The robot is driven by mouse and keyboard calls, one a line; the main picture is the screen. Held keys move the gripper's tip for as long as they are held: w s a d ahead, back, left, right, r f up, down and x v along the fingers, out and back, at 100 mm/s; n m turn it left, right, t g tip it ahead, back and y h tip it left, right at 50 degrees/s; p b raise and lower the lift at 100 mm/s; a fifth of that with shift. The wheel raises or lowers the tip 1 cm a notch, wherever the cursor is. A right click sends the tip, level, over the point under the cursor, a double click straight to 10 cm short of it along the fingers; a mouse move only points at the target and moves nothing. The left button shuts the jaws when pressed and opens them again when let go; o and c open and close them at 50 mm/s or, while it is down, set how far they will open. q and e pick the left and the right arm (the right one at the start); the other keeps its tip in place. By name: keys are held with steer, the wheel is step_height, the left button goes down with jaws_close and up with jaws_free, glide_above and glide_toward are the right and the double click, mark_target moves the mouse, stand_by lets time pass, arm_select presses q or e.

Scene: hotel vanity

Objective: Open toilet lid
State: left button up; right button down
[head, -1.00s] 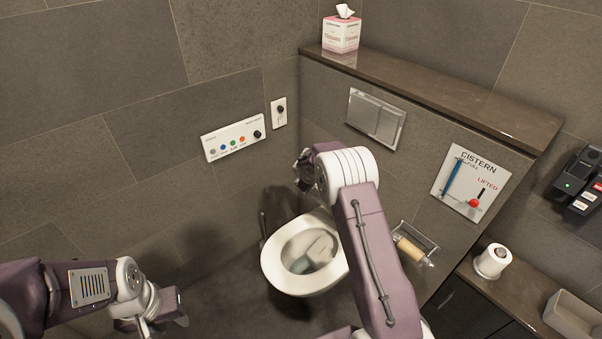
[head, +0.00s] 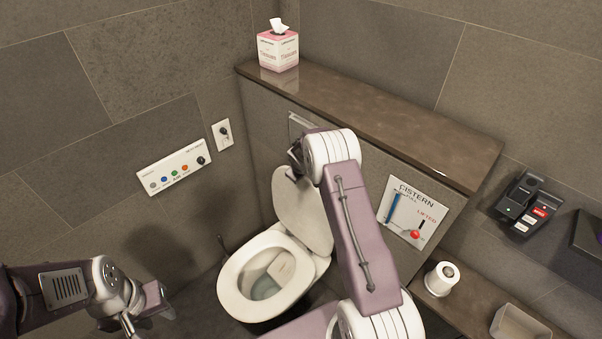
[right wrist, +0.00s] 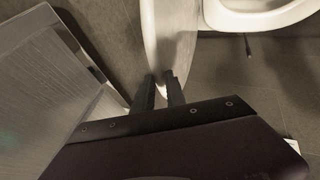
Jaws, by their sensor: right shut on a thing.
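The toilet lid (head: 301,215) is a pale oval panel in the head view. It stands raised behind the toilet bowl (head: 232,290), leaning back toward the cistern wall. The bowl and seat ring are uncovered. My right gripper (head: 294,160) is at the lid's top edge, partly hidden by its own wrist. In the right wrist view, its two dark fingers (right wrist: 162,90) are at the edge of the lid (right wrist: 167,40), shut on it. My left gripper (head: 150,305) hangs at the lower left, away from the toilet; its finger gap is unclear.
A flush plate (head: 299,124) is on the wall behind my right gripper. A brown ledge (head: 370,110) holds a tissue box (head: 278,50). A button panel (head: 174,167) is on the left wall. A paper roll (head: 442,279) stands on the right counter.

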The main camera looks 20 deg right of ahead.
steer(key=shift+s+f, duration=0.2)
steer(key=shift+f, duration=0.05)
steer(key=c, duration=1.4)
jaws_free()
steer(key=shift+o, duration=0.2)
steer(key=shift+w+d, duration=0.1)
steer(key=shift+w, duration=0.05)
steer(key=v, duration=0.9)
steer(key=shift+b, duration=0.3)
